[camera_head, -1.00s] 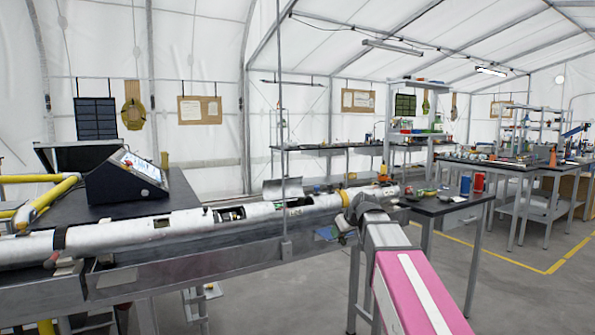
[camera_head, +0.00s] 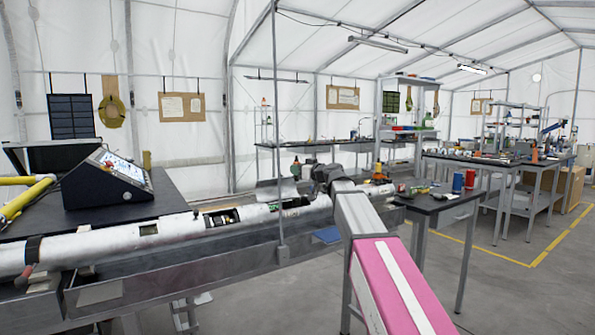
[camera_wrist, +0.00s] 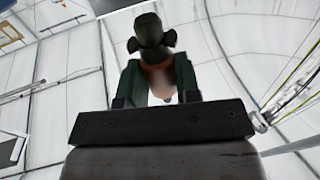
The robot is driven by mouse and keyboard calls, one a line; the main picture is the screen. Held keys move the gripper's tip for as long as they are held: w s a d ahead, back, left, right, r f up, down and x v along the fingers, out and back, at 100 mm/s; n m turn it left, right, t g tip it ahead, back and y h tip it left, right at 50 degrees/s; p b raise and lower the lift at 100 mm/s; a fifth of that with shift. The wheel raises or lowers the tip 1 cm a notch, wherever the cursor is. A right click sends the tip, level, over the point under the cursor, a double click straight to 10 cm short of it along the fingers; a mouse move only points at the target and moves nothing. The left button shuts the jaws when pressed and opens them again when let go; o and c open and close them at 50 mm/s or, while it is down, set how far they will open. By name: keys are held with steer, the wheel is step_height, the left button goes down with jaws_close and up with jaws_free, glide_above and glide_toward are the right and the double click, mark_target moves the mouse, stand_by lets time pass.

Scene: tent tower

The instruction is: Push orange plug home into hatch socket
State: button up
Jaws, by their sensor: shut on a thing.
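The plug, with an orange band (camera_wrist: 157,80) and a dark rounded end (camera_wrist: 148,36), is between the dark green fingers of my gripper (camera_wrist: 157,88) in the wrist view. My gripper is shut on it. In the head view my gripper (camera_head: 302,171) is raised above the long white tube (camera_head: 95,241), close to the open hatch flap (camera_head: 271,190). The hatch opening (camera_head: 292,210) is in the tube beside this flap. The socket inside cannot be made out. The plug appears held clear of the tube.
A grey metal trough (camera_head: 200,268) carries the tube, and a thin upright pole (camera_head: 277,120) stands in front of it. A console (camera_head: 108,180) sits on the black table at left. A dark side table (camera_head: 440,203) holds red and blue cans at right.

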steer(key=shift+f, duration=0.15)
steer(key=shift+f, duration=2.8)
steer(key=shift+f, duration=1.35)
steer(key=o, duration=1)
steer(key=v, duration=1.1)
